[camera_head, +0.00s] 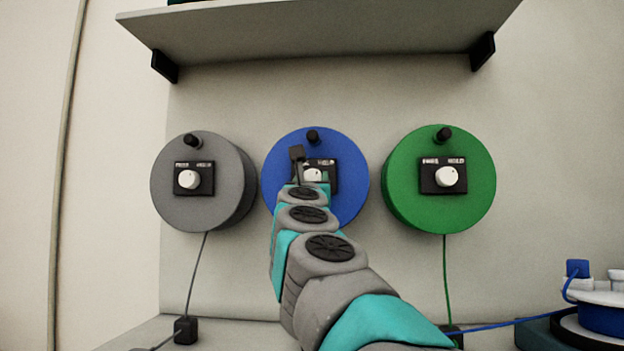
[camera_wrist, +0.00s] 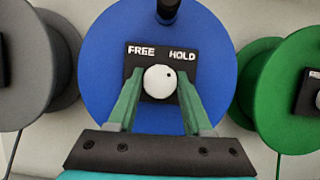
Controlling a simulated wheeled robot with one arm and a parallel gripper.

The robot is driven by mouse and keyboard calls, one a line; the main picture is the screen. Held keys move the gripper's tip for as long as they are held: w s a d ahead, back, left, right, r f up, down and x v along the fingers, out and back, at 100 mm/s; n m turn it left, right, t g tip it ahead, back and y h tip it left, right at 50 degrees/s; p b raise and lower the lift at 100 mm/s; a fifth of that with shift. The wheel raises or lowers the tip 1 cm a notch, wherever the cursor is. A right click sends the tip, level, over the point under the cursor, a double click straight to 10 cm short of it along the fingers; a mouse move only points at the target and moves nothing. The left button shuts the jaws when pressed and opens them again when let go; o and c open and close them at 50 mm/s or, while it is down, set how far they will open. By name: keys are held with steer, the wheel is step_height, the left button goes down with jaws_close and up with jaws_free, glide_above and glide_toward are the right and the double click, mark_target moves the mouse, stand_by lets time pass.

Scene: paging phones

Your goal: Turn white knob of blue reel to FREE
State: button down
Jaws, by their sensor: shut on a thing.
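The blue reel (camera_head: 283,200) is the middle of three reels on the wall and fills the wrist view (camera_wrist: 105,60). Its black plate (camera_wrist: 157,52) reads FREE at left and HOLD at right. The white knob (camera_wrist: 158,86) sits on this plate, with a small dark dot at its upper right, on the HOLD side. The knob also shows in the head view (camera_head: 312,174), partly covered by my arm. My gripper (camera_wrist: 160,80) has one green finger on each side of the knob and is shut on it.
A grey reel (camera_head: 175,209) is at left and a green reel (camera_head: 440,214) at right, each with its own white knob. A black peg (camera_head: 312,136) projects above the blue reel's plate. A shelf (camera_head: 320,30) hangs above. A blue cable (camera_head: 480,326) runs low at right.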

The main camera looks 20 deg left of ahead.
steer(key=shift+r+n, duration=0.1)
steer(key=shift+n, duration=0.2)
steer(key=shift+d+r+n+y+p, duration=0.15)
steer(key=shift+n+y+p, duration=0.4)
steer(key=shift+n, duration=0.35)
steer(key=n+g+y+p, duration=0.1)
steer(key=n, duration=0.2)
steer(key=n+g+y+p, duration=0.1)
steer(key=n+p, duration=0.1)
steer(key=n, duration=0.1)
steer(key=shift+r+y+p, duration=0.2)
steer(key=shift+y+p, duration=0.1)
steer(key=shift+y, duration=0.05)
steer(key=n+g+y+p, duration=0.1)
steer(key=n+p, duration=0.1)
steer(key=n, duration=0.1)
steer(key=shift+n+p, duration=0.3)
steer(key=shift+p, duration=0.05)
steer(key=shift+w+f+n+g+y+p, duration=0.15)
steer(key=shift+n+g+p, duration=0.4)
steer(key=shift+n, duration=0.6)
steer(key=shift+s+f+n+g+y+p, duration=0.15)
steer(key=shift+n+g+p, duration=0.35)
steer(key=shift+n, duration=0.65)
steer(key=shift+n+g, duration=1.05)
steer(key=shift+n, duration=1.65)
steer(key=shift+f, duration=0.1)
